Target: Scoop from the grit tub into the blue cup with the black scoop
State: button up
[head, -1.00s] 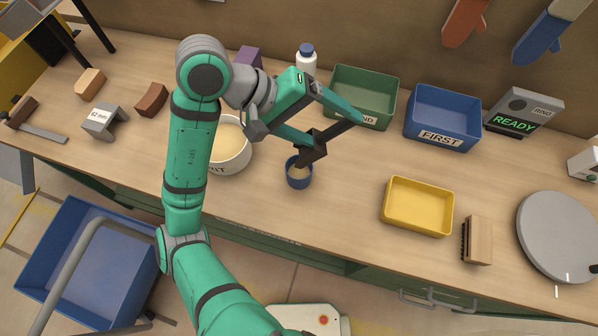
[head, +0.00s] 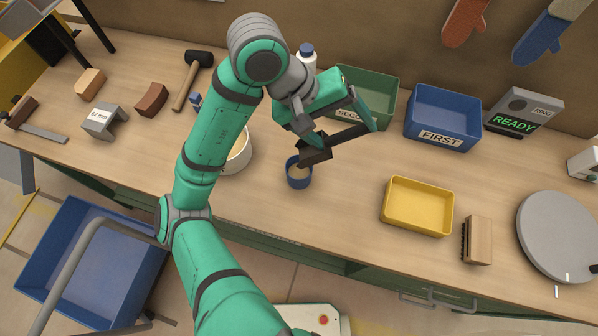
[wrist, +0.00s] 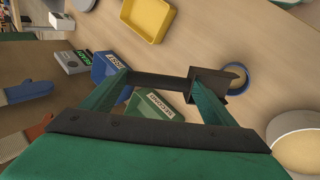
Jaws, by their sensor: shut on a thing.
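The blue cup (head: 299,181) stands upright on the bench with tan grit inside; it also shows in the wrist view (wrist: 245,87). My gripper (head: 345,136) is shut on the handle of the black scoop (head: 315,151), which lies across between its fingers. The scoop's head is above the cup's far edge in the head view; I cannot tell whether it touches the cup or what it holds. The white grit tub (head: 245,160), left of the cup, is partly hidden by my arm. Tan grit shows in it in the wrist view (wrist: 297,150).
A green bin (head: 385,85), a blue bin (head: 440,138) marked FIRST and a white bottle (head: 307,56) stand at the back. A yellow tray (head: 418,228) and a brush (head: 477,240) are to the right. The bench front of the cup is clear.

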aim_at(363, 127)
jog(key=shift+w+d+f+y, duration=0.1)
jog(key=shift+d+f+y, duration=1.15)
jog(key=shift+y, duration=0.25)
jog(key=d+f+y, duration=0.1)
jog(key=f+y, duration=0.1)
jog(key=f, duration=0.1)
jog(key=shift+d+y, duration=0.4)
jog(key=shift+r, duration=2.55)
jog(key=shift+w, duration=0.1)
